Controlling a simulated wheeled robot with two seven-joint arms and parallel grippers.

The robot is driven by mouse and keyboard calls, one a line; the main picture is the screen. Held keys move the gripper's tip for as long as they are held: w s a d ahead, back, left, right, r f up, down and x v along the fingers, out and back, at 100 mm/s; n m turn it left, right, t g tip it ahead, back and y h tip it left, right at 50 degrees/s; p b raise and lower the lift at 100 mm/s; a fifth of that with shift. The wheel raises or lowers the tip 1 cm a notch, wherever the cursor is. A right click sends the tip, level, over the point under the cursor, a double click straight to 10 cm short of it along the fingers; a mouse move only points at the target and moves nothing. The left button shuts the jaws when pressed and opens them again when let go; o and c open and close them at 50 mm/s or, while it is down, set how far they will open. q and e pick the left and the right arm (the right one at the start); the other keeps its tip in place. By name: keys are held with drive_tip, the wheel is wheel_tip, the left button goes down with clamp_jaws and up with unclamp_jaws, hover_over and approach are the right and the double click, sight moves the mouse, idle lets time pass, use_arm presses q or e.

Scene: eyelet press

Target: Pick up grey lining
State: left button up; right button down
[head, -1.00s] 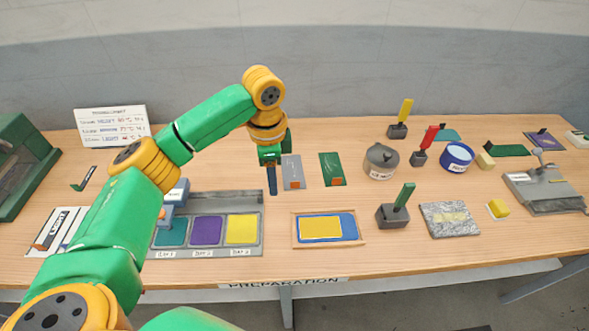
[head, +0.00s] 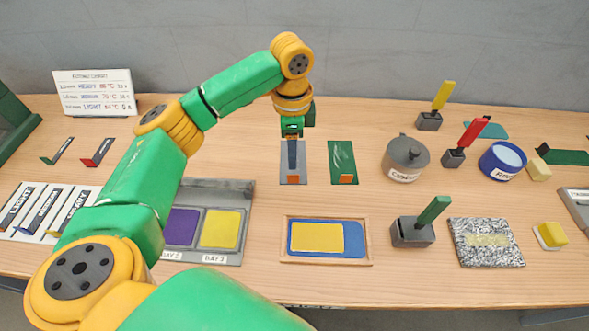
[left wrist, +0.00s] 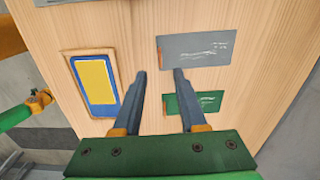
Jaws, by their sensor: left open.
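The grey lining (head: 301,162) is a flat grey rectangle with faint pale marks and an orange tab at its near end. It lies on the table left of a green lining (head: 343,160). My left gripper (head: 292,168) points down over the grey lining and hides its middle in the head view. In the left wrist view, the open, empty fingers (left wrist: 159,71) are apart, and the grey lining (left wrist: 200,48) lies beyond and right of their tips. The green lining (left wrist: 207,101) is partly behind the right finger. I cannot tell the exact height above the table.
A wooden-framed tray (head: 367,254) with a yellow sheet on blue lies nearer me. Right of the linings stand a grey lidded pot (head: 405,160) and a block with a green handle (head: 412,232). A grey tray (head: 236,259) with coloured panels lies left.

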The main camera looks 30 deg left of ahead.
sight(295, 172)
use_arm(q)
drive_tip(key=shift+f, duration=0.75)
drive_tip(key=f+p, duration=0.1)
drive_tip(key=f, duration=0.5)
drive_tip(key=shift+w+d+p, duration=0.1)
drive_tip(key=shift+d+p, duration=0.1)
drive_tip(key=shift+p, duration=0.15)
drive_tip(key=shift+f, duration=0.45)
clamp_jaws()
use_arm(e)
drive_tip(key=shift+r, duration=0.35)
